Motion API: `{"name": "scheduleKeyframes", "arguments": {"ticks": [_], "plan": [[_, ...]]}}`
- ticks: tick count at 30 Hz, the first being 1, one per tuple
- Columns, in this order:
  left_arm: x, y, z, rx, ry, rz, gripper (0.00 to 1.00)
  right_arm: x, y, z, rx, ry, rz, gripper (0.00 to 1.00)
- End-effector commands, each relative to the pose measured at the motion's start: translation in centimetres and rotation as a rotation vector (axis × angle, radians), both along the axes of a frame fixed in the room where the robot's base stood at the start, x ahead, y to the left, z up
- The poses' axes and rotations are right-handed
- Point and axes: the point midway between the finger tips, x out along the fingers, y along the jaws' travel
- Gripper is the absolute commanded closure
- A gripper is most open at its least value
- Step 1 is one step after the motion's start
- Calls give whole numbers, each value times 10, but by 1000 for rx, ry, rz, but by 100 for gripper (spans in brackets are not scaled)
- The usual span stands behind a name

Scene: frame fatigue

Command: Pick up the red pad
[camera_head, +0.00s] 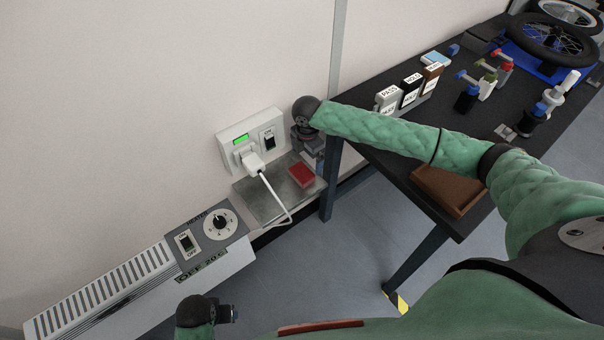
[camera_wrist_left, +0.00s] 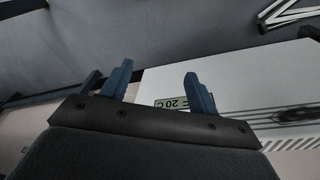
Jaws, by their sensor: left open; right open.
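The red pad (camera_head: 302,174) lies on a grey metal plate (camera_head: 262,201) by the wall, in the head view. My right gripper (camera_head: 312,157) points down just above and behind the pad in the picture. It is open and seems apart from the pad, though its fingertips are small and partly hidden. My left gripper (camera_head: 230,314) is at the bottom of the head view, well away from the pad. In the left wrist view its two blue fingers (camera_wrist_left: 158,86) are spread with nothing between them. The pad is not visible in that view.
A wall socket with a switch (camera_head: 252,140) and a plugged white cable (camera_head: 269,187) is left of the pad. A white heater (camera_head: 115,290) stands below left. The dark workbench (camera_head: 380,150) holds a brown tray (camera_head: 448,190), labelled blocks, tools and a wheel.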

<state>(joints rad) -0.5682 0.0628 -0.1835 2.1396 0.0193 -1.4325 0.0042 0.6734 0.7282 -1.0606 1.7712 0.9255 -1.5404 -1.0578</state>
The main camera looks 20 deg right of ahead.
Motion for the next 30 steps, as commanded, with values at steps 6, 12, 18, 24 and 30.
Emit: {"name": "scheduleKeyframes", "arguments": {"ticks": [6,12,18,24,30], "plan": [[0,1,-17,3,2,0,40,0,1,-19,0,1,0,0],[-1,2,-36,6,6,-1,40,0,3,-30,1,1,1,0],[-5,5,-71,12,9,1,40,2,5,-48,-1,1,-1,0],[-10,8,-96,16,8,1,40,3,6,-68,0,1,-1,0],[-11,8,-104,17,9,1,40,3,6,-75,-1,0,0,0]]}}
